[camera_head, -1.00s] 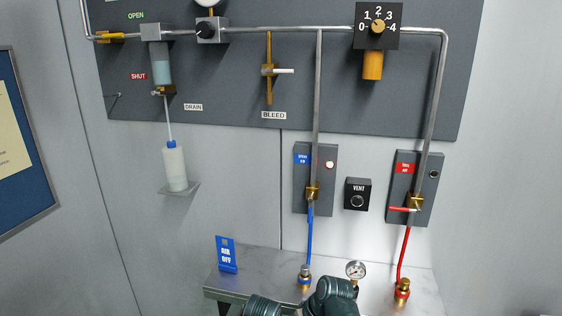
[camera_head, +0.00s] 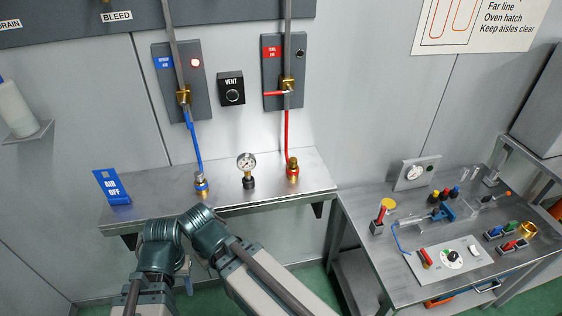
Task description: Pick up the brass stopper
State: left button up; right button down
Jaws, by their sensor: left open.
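I cannot tell for certain which thing is the brass stopper. A shiny brass-coloured piece (camera_head: 528,230) sits at the right end of the lower table, too small to make out its shape. Brass fittings also show at the foot of the red hose (camera_head: 293,171) and the blue hose (camera_head: 201,184) on the steel shelf. My left arm, with teal joints, is bent in front of the shelf. My left gripper (camera_head: 187,284) is low behind the arm and mostly hidden; it is open and apart from these brass pieces. My right gripper is not in view.
The steel shelf (camera_head: 240,194) bears a pressure gauge (camera_head: 247,163) and a blue AIR OFF sign (camera_head: 113,187). The lower table (camera_head: 377,247) holds a white panel (camera_head: 449,258), coloured knobs and several small parts. Grey wall panels with valves stand behind.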

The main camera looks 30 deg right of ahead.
aim_at(293, 160)
jog(key=i+j, duration=0.15)
jog(key=j, duration=0.2)
jog(key=i+j, duration=0.15)
jog(key=j, duration=0.2)
jog(key=j+z, duration=0.15)
jog(key=i+j+z, duration=0.2)
jog(key=j+z, duration=0.1)
jog(key=z, duration=1.75)
jog(key=k+l, duration=0.05)
jog(key=l, duration=0.05)
